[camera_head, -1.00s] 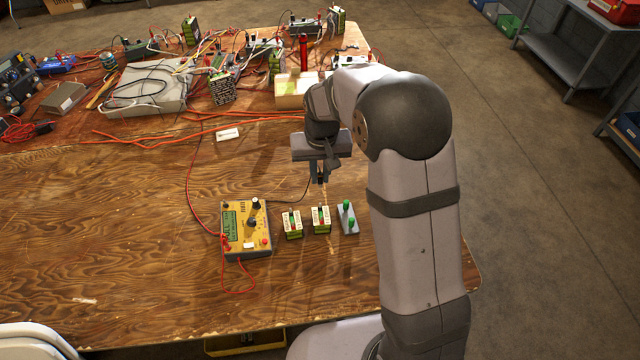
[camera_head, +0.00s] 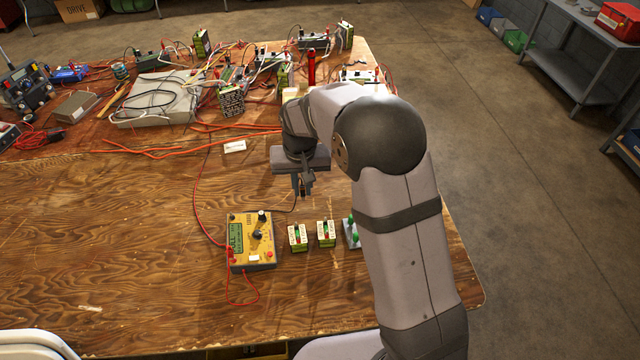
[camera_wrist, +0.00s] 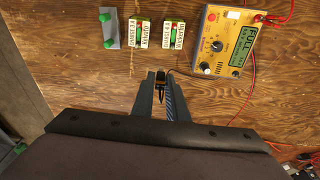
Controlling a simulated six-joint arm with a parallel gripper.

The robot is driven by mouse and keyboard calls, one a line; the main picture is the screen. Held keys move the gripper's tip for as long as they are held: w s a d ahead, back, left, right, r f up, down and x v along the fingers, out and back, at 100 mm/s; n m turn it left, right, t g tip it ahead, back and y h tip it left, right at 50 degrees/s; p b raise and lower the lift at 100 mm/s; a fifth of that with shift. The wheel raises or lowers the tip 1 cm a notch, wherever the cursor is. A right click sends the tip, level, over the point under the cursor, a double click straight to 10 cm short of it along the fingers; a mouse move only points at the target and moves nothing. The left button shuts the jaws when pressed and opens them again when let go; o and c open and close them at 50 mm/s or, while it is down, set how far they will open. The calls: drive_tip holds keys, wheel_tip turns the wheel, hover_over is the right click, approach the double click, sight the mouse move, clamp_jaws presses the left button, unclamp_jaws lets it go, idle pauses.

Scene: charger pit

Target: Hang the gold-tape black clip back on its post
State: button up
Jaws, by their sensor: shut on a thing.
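My gripper (camera_head: 303,192) is shut on the black clip (camera_wrist: 160,82), which shows a gold-coloured band between the fingers in the wrist view. It holds the clip above the bare wood, behind the two small batteries. A thin dark lead runs from the gripper toward the yellow meter box (camera_head: 238,257), whose screen reads FULL. The box stands to the left of my gripper in the head view and at upper right in the wrist view. It has a dark knob (camera_wrist: 217,46) and a small pale-topped peg (camera_wrist: 205,67); I cannot tell which part is the clip's post.
Two green-and-white batteries (camera_head: 298,238) (camera_head: 326,234) stand right of the box. A grey plate with green knobs (camera_wrist: 107,28) lies beside them, partly behind my arm. Red leads (camera_head: 197,200) loop around the box. Cluttered electronics fill the table's back; its front left is clear.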

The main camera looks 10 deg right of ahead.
drive_tip(key=w+a+p, duration=0.2)
drive_tip(key=a, duration=0.8)
drive_tip(key=w+a+f+p, duration=0.1)
drive_tip(key=a+p, duration=0.1)
drive_tip(key=a, duration=0.8)
drive_tip(key=shift+w+a+f, duration=0.3)
drive_tip(key=shift+w, duration=0.05)
drive_tip(key=shift+f, duration=0.3)
drive_tip(key=shift+f+b, duration=2.25)
drive_tip(key=shift+f, duration=0.95)
drive_tip(key=shift+f, duration=0.25)
drive_tip(key=o, duration=0.9)
